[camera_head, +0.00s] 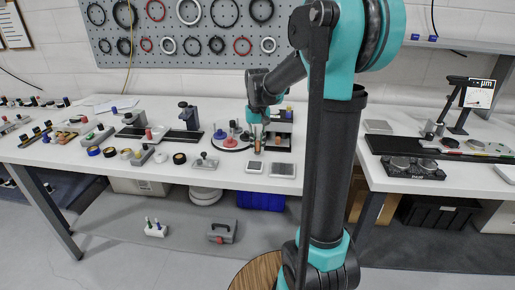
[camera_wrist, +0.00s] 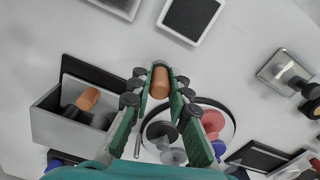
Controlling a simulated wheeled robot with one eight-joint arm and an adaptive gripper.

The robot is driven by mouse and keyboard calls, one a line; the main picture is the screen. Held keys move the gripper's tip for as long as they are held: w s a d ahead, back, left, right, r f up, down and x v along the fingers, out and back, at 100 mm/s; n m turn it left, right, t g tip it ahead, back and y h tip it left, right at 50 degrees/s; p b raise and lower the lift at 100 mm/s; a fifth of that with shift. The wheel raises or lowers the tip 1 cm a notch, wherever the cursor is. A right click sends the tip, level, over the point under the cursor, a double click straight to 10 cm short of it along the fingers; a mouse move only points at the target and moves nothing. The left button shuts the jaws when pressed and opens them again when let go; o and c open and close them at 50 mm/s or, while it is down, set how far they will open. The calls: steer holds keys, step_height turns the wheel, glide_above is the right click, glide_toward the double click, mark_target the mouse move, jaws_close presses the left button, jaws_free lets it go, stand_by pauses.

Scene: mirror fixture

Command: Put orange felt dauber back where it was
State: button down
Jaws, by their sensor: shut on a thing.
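An orange felt dauber (camera_wrist: 160,84) with a dark end sits between my fingertips in the wrist view, and my gripper (camera_wrist: 159,80) is shut on it. A second orange-topped piece (camera_wrist: 88,98) lies in an open grey box (camera_wrist: 60,128) to the left in the wrist view. I cannot tell whether the held dauber touches the bench.
A round white tray (camera_wrist: 234,124) with red and grey stamp-like pieces is beside my gripper. Flat pads (camera_head: 283,170) lie near the bench's front edge. A metal-based stamp (camera_wrist: 280,72) stands at the right in the wrist view. Bare bench shows between them.

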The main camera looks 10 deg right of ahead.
mark_target(258, 141)
steer(key=shift+f, duration=0.7)
steer(key=shift+f, duration=0.1)
steer(key=c, duration=1.4)
jaws_free()
steer(key=shift+c, duration=0.2)
step_height(258, 141, up, 12)
steer(key=shift+r, duration=0.15)
